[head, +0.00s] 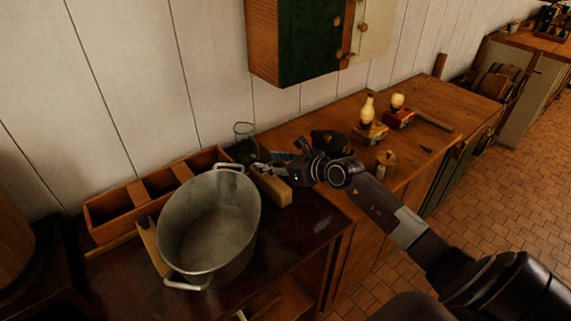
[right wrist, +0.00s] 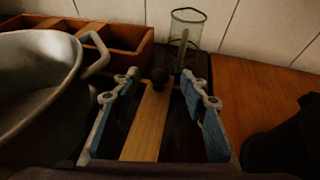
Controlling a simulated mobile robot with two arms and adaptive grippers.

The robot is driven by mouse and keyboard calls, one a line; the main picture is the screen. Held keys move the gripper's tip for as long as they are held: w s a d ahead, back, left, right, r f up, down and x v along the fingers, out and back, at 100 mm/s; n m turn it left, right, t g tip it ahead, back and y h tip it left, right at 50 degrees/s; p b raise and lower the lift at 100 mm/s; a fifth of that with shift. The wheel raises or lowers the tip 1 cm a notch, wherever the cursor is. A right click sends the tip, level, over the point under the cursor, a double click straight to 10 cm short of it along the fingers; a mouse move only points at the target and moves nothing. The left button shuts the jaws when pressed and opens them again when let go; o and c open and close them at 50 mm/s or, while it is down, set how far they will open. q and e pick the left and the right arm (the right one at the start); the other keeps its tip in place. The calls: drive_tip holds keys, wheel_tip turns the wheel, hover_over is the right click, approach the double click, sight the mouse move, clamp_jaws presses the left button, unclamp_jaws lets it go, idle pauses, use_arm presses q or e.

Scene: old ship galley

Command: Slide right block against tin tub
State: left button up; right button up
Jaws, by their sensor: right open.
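The grey tin tub (head: 212,225) stands on the dark counter at left in the head view and fills the left of the right wrist view (right wrist: 35,95). The right block (head: 275,190) is a long pale wooden piece lying to the right of the tub. The right wrist view shows it (right wrist: 146,125) with a dark round knob at its far end. My right gripper (head: 266,166) is open, its blue-padded fingers on either side of the block. The left finger is between block and tub; a gap shows there. My left gripper is not in view.
Another wooden block (head: 151,246) with a knob lies at the tub's left side. A wooden compartment box (head: 108,211) and a glass jar (head: 243,131) stand behind. A dark round object (head: 330,142) and small bottles are to the right on the lighter counter.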

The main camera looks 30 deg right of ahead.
drive_tip(key=v, duration=0.9)
drive_tip(key=shift+s+f, duration=0.1)
drive_tip(key=shift+f, duration=0.1)
